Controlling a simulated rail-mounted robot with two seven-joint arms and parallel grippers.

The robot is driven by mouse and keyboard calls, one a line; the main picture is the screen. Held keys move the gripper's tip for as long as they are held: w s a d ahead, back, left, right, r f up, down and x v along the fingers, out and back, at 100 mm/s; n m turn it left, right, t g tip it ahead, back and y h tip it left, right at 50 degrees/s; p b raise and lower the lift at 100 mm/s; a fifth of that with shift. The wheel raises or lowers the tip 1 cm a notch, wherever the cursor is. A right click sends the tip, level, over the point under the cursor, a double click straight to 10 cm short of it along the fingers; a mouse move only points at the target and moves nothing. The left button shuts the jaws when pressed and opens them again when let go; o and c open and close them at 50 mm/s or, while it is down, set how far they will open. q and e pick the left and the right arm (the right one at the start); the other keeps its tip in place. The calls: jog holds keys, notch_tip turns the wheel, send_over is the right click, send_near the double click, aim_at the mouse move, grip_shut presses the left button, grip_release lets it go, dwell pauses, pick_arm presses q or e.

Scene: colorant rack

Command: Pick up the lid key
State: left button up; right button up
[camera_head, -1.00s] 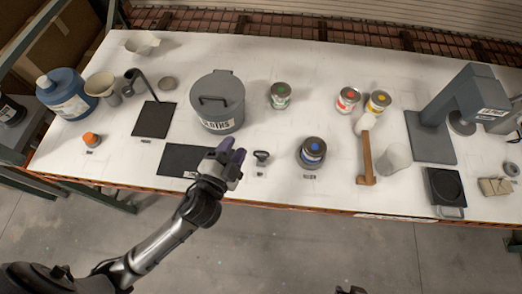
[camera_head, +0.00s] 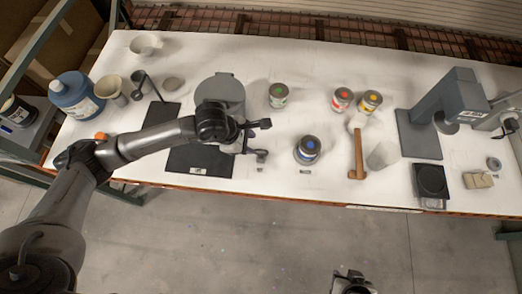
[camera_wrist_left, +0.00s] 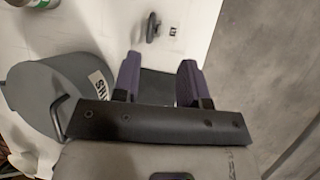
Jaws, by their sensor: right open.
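The lid key (camera_head: 262,156) is a small dark piece near the front edge of the white table, above a small label. It also shows in the left wrist view (camera_wrist_left: 152,27), ahead of the fingers and clear of them. My left gripper (camera_head: 259,138) is above the table beside the grey bin, close to the key in the head view. In the left wrist view its two purple fingers (camera_wrist_left: 158,78) are apart with nothing between them. My right gripper (camera_head: 350,285) is open at the bottom edge of the head view, away from the table.
The grey lidded bin (camera_head: 222,89) stands just behind my left gripper, partly hidden by it. A wooden-handled mallet (camera_head: 357,155) lies farther right. Dark mats (camera_head: 200,162) lie left of the key.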

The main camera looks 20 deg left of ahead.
pick_arm(q)
jog(key=p, duration=0.1)
send_over(261, 150)
jog(key=s+a, duration=0.1)
jog(key=shift+y, duration=0.4)
jog(key=f, duration=0.7)
jog(key=shift+s+a, duration=0.2)
jog(key=shift+d+f, duration=0.15)
jog(key=shift+f, duration=0.25)
jog(key=shift+w+d+f+p, duration=0.1)
jog(key=shift+w+f+p, duration=0.1)
jog(key=shift+f+p, duration=0.3)
jog(key=shift+p+x, duration=0.3)
jog(key=shift+x, duration=1.8)
jog(key=c, duration=0.3)
grip_shut()
